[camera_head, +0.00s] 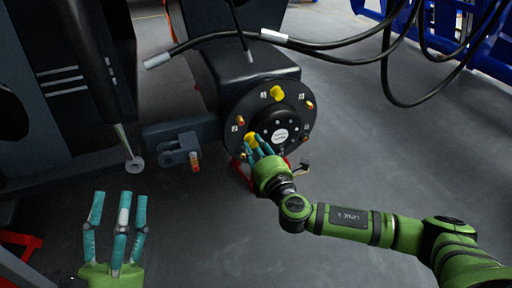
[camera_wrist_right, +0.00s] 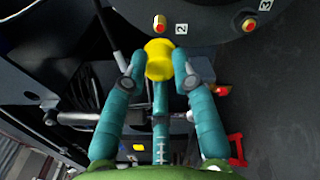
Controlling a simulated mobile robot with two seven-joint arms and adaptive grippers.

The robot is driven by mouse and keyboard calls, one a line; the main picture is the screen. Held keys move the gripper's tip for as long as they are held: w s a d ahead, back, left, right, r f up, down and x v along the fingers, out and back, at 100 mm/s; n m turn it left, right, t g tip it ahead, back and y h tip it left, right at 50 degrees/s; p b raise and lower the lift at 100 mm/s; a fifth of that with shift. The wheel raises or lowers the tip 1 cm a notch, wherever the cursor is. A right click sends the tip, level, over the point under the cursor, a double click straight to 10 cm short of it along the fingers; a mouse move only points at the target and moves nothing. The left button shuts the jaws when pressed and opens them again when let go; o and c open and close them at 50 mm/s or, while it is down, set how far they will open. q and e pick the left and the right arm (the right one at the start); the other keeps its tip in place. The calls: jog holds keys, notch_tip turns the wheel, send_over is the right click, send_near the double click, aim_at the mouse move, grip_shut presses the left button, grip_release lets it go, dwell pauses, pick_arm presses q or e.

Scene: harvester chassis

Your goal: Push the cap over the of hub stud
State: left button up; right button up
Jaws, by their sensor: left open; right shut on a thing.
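The round black hub (camera_head: 262,98) has several studs with reddish-yellow ends around its face. A yellow cap (camera_head: 277,92) sits at the hub's top stud position. My right gripper (camera_head: 258,148) is shut on another yellow cap (camera_head: 251,138) at the hub's lower left. In the right wrist view this held cap (camera_wrist_right: 158,60) is between the teal fingers of the right gripper (camera_wrist_right: 160,78). A bare hub stud (camera_wrist_right: 160,23) beside label 2 shows just above the cap, apart from it. My left gripper (camera_head: 118,222) is open and empty at lower left.
Another stud (camera_wrist_right: 249,25) is beside label 3. Black hoses (camera_head: 330,47) hang across the top. A grey bracket (camera_head: 178,150) projects left of the hub, near a metal rod with a round end (camera_head: 136,163). A red stand (camera_head: 240,172) is below the hub. Open floor lies right.

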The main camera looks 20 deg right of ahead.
aim_at(242, 123)
jog(key=shift+s, duration=0.1)
jog(key=shift+w+m, duration=0.2)
jog(key=shift+m, duration=0.1)
jog(key=w+b, duration=0.1)
jog(key=w, duration=0.3)
jog(key=shift+w+a, duration=0.1)
pick_arm(q)
jog(key=s+r+m+t+h, duration=0.1)
jog(key=s+r+t+h, duration=0.1)
jog(key=s+r+h, duration=0.1)
jog(key=shift+s+r+m+t+h, duration=0.35)
jog(key=shift+s+r, duration=0.25)
jog(key=shift+s, duration=0.2)
pick_arm(e)
jog(key=shift+w, duration=0.85)
jog(key=shift+w, duration=0.15)
pick_arm(q)
jog(key=shift+f+b, duration=0.35)
jog(key=shift+b, duration=0.15)
pick_arm(e)
jog(key=shift+w, duration=1.35)
jog(key=shift+w, duration=0.2)
